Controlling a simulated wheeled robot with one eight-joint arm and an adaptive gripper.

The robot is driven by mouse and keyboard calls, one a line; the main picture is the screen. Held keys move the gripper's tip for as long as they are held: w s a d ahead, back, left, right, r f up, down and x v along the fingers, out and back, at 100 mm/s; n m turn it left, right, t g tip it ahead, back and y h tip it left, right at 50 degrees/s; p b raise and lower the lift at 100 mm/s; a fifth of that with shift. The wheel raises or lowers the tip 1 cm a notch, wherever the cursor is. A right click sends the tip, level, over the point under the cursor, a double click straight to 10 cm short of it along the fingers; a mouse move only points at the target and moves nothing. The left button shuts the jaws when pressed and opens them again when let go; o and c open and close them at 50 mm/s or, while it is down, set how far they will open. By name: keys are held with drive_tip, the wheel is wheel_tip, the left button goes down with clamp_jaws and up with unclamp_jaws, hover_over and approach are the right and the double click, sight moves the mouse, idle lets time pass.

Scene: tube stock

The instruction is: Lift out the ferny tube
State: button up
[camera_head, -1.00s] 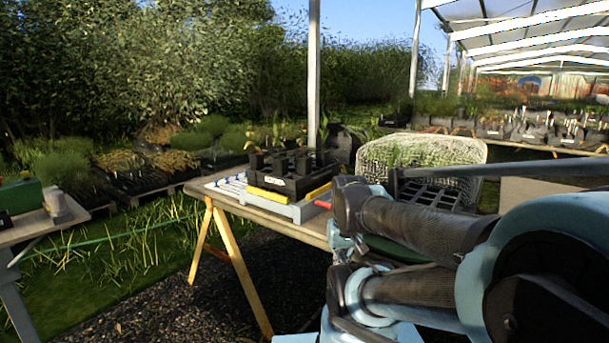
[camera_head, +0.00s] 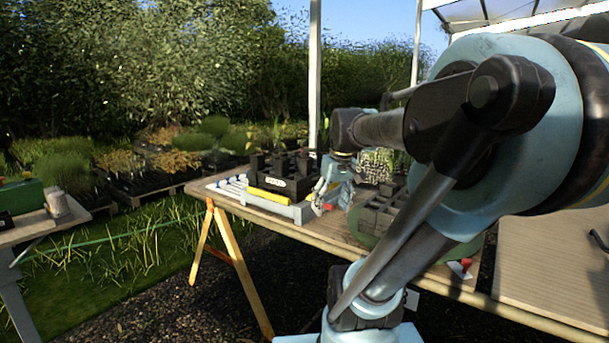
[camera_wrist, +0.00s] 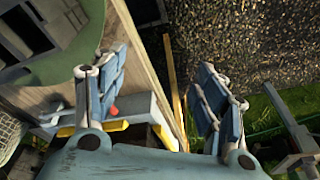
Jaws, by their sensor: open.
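A black crate of square tubes (camera_head: 285,182) stands on a grey tray with a yellow strip (camera_head: 277,204) on the bench. Green plants (camera_head: 278,138) rise from some tubes; at this size I cannot tell which is the ferny one. My gripper (camera_head: 328,196) is just right of the crate, near the bench's front edge. In the wrist view my gripper (camera_wrist: 162,95) is open and empty, its blue fingers wide apart, with the bench edge and gravel beyond. The tubes cannot be made out there.
A dark divided tray (camera_head: 378,215) sits on a green round base (camera_head: 368,236) right of my gripper, partly hidden by my arm. Blue-and-white items (camera_head: 230,184) lie left of the crate. A metal post (camera_head: 314,80) stands behind. Another table (camera_head: 30,228) is at far left.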

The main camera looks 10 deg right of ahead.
drive_tip(key=w+r+n+y, duration=0.1)
drive_tip(key=w+r+n, duration=0.2)
drive_tip(key=w+r, duration=0.9)
drive_tip(key=n+y, duration=0.1)
drive_tip(key=n, duration=0.2)
approach(307, 158)
drive_tip(key=shift+t, duration=0.3)
drive_tip(key=x, duration=1.2)
drive_tip(key=shift+a, duration=0.1)
drive_tip(key=c, duration=1.3)
